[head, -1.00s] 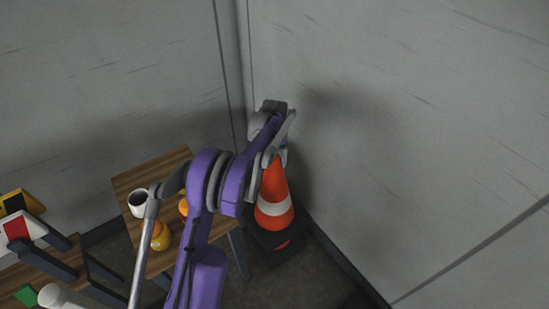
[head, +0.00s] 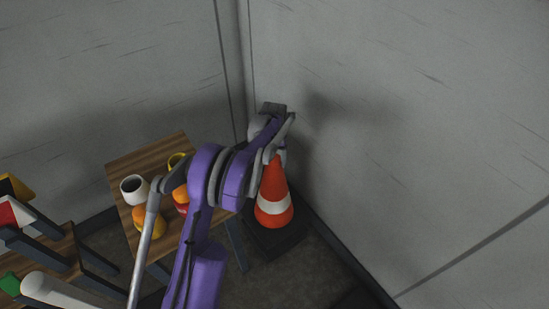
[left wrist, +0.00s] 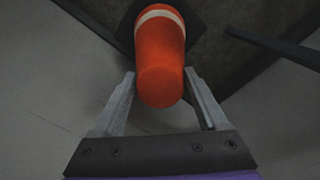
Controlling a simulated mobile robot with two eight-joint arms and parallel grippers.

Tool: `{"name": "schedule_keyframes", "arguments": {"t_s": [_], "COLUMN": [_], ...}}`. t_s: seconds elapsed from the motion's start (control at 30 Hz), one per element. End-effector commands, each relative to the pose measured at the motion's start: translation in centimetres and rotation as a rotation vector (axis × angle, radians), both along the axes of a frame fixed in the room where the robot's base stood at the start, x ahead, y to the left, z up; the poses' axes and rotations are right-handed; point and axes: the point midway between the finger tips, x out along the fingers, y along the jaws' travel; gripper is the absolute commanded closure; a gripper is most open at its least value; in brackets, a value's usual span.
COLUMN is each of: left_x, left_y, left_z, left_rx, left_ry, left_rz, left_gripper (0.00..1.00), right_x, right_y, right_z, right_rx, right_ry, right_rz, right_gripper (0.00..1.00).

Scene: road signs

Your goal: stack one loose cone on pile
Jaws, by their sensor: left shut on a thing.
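An orange cone (head: 274,188) with a white band and a dark square base stands upright by the corner of the walls. My left gripper (head: 276,152) is shut on its tip. The left wrist view shows the same cone (left wrist: 161,55) between the two fingers, tip towards the camera. Dark base edges (head: 275,240) show under the cone, low by the floor. I cannot make out how many cones are beneath it. My right gripper is not in view.
A small wooden table (head: 128,172) left of the cone bears a white mug (head: 134,189), a yellow mug (head: 177,160) and several fruit-coloured things. Another wooden piece of furniture (head: 55,258) with signs is at the lower left. Walls close in behind and right of the cone.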

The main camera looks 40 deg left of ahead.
Motion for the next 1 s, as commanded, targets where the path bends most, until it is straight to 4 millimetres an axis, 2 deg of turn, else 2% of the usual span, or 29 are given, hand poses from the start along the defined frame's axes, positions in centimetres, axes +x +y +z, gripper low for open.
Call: {"name": "schedule_keyframes", "arguments": {"t_s": [1.0], "left_x": [0.0], "left_y": [0.0], "left_z": [-7.9], "left_rx": [0.000], "left_ry": [0.000], "left_rz": [0.000], "left_gripper": [1.00], "right_x": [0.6], "right_y": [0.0], "right_z": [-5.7], "right_rx": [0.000], "right_ry": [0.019], "right_rz": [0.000], "right_gripper": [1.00]}}
